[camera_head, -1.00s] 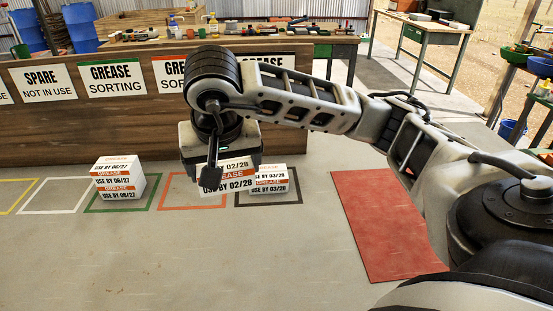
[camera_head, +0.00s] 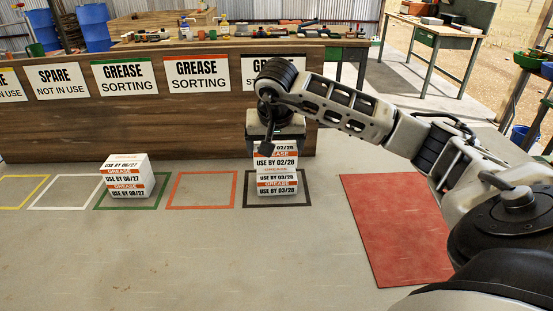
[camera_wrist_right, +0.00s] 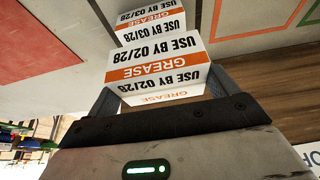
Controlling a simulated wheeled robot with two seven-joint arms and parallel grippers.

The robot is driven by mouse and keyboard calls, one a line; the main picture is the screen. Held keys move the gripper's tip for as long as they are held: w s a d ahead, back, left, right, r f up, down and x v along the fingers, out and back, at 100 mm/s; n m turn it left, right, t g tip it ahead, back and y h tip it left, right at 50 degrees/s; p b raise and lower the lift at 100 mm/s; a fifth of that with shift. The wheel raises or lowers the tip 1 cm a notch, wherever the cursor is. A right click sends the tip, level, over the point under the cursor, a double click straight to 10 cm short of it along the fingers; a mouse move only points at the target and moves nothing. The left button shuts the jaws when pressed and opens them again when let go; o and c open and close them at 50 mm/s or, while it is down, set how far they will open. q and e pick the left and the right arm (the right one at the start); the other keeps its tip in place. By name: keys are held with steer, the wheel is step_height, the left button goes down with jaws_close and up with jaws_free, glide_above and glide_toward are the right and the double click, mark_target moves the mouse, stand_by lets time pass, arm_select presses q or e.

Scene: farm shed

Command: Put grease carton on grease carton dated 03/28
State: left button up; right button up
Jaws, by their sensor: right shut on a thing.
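My right gripper (camera_head: 277,140) is shut on a white grease carton (camera_head: 278,151) with an orange band, marked USE BY 02/28. This carton fills the middle of the right wrist view (camera_wrist_right: 160,68), between the fingers. The grease carton dated 03/28 (camera_head: 278,186) stands on the floor inside the black-outlined square. It also shows beyond the held carton in the right wrist view (camera_wrist_right: 150,22). The held carton is directly over it in the head view. I cannot tell whether the two touch. My left gripper is not in view.
Another grease carton (camera_head: 128,180), dated 06/27, stands in the green-outlined square. The red (camera_head: 201,206), white and yellow squares are empty. A wooden bench (camera_head: 60,130) with signs stands behind. A red mat (camera_head: 395,230) lies to the right. The front floor is clear.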

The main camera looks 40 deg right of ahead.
mark_target(276, 160)
steer(key=shift+w+d+f+p, duration=0.1)
steer(key=shift+d+f+p, duration=0.1)
steer(key=shift+f, duration=0.8)
steer(key=shift+w+d+f+p, duration=0.1)
steer(key=shift+d+f, duration=0.05)
steer(key=shift+f, duration=0.8)
steer(key=shift+f, duration=0.15)
steer(key=o, duration=0.9)
steer(key=shift+c, duration=0.2)
steer(key=v, duration=1.2)
